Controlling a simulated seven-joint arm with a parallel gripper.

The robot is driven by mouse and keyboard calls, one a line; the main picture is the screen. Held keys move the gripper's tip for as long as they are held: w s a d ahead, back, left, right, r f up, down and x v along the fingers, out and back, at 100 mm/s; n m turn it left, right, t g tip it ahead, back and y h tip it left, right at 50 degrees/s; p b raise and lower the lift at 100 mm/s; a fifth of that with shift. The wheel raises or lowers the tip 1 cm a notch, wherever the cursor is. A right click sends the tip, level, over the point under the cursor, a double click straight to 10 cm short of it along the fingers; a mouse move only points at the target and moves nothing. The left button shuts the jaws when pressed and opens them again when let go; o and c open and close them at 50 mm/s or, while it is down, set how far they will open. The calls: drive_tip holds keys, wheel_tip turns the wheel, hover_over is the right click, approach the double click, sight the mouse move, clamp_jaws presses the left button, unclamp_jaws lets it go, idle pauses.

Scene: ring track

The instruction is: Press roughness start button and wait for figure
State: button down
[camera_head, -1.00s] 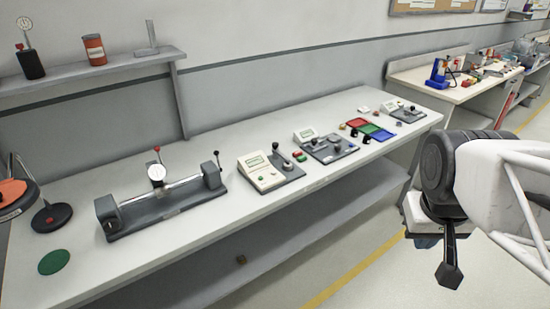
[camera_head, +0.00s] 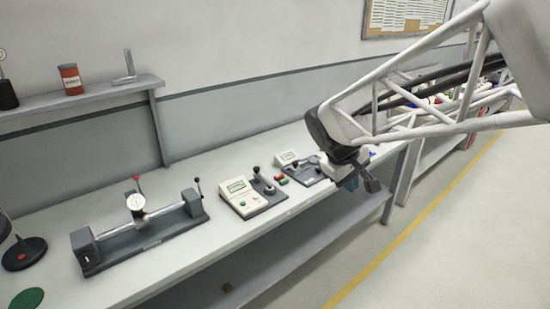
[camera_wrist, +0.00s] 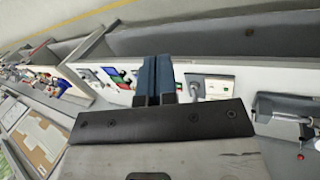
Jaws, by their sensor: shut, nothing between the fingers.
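A beige instrument box (camera_head: 238,190) with a small display and a green button (camera_head: 243,204) stands on the bench beside a dark base with a stand. I cannot read its label, so I cannot tell if it is the roughness tester. A second device with a display (camera_head: 286,158) stands further right, partly hidden behind my arm. My gripper (camera_head: 372,184) is at the bench's front edge, right of both devices and touching neither. In the wrist view my gripper's blue fingers (camera_wrist: 155,78) are together and empty, and a beige box with a display (camera_wrist: 216,87) lies to their right.
A bench-centre fixture with a dial gauge (camera_head: 136,202) stands left on the bench. Small red and green pieces (camera_head: 281,180) lie between the two devices. A shelf (camera_head: 90,98) with a red can (camera_head: 71,79) is on the wall. Bench space in front of the beige box is narrow.

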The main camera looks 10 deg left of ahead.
drive_tip(key=w+a+f+n+h, duration=0.1)
drive_tip(key=w+a+f+n, duration=0.2)
drive_tip(key=w+a, duration=0.45)
drive_tip(key=n+t+h, duration=0.1)
drive_tip(key=n+t, duration=0.4)
drive_tip(key=n, duration=0.4)
hover_over(243, 204)
wheel_tip(243, 204, down, 14)
drive_tip(key=f, duration=0.1)
drive_tip(key=shift+w+r, duration=0.1)
drive_tip(key=shift+r, duration=0.15)
drive_tip(key=shift+f, duration=0.2)
drive_tip(key=shift+f, duration=4.2)
